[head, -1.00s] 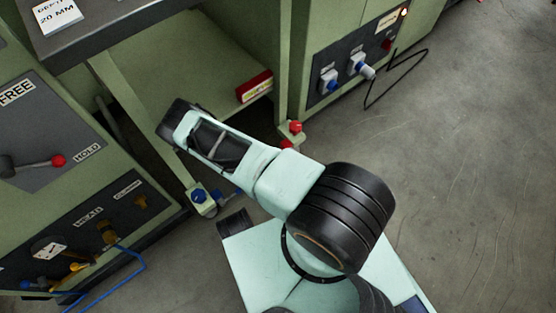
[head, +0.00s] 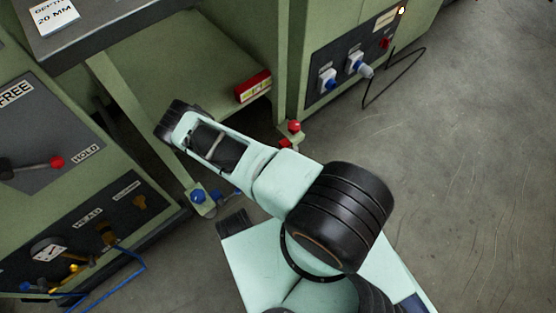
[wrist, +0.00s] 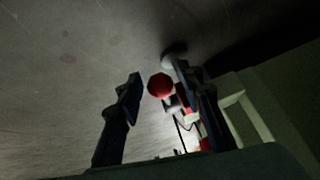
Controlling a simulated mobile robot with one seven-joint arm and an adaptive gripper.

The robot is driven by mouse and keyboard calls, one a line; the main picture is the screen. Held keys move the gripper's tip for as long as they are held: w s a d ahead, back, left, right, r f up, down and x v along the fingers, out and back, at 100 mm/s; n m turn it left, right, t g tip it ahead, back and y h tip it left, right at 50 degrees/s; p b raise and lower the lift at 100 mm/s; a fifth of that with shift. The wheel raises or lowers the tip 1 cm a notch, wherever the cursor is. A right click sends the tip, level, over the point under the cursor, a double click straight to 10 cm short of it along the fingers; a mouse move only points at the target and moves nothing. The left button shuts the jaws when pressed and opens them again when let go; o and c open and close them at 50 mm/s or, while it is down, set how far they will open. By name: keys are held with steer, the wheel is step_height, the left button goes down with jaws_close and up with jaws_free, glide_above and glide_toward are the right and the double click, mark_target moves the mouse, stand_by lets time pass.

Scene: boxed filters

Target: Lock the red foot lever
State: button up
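A red ball knob (head: 294,126) stands on a small foot plate at the base of the green frame in the head view. A smaller red part (head: 285,143) lies just below it, partly covered by my arm. In the wrist view a red ball (wrist: 160,85) shows between the two dark fingers of my gripper (wrist: 158,78). The fingers are apart, with a gap on the left of the ball; the right finger appears close to it. I cannot tell whether it touches. My gripper is hidden behind my arm in the head view.
A similar blue knob (head: 198,195) is on the frame's other foot, at left. A red box (head: 253,87) lies on the green shelf (head: 190,75). A panel with plugs (head: 345,70) and a loose black cable (head: 395,80) are at right.

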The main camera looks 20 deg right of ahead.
steer(key=shift+r, duration=0.15)
steer(key=v, duration=1.1)
steer(key=shift+s+a+r, duration=0.2)
steer(key=shift+a+r, duration=0.05)
steer(key=shift+r, duration=0.05)
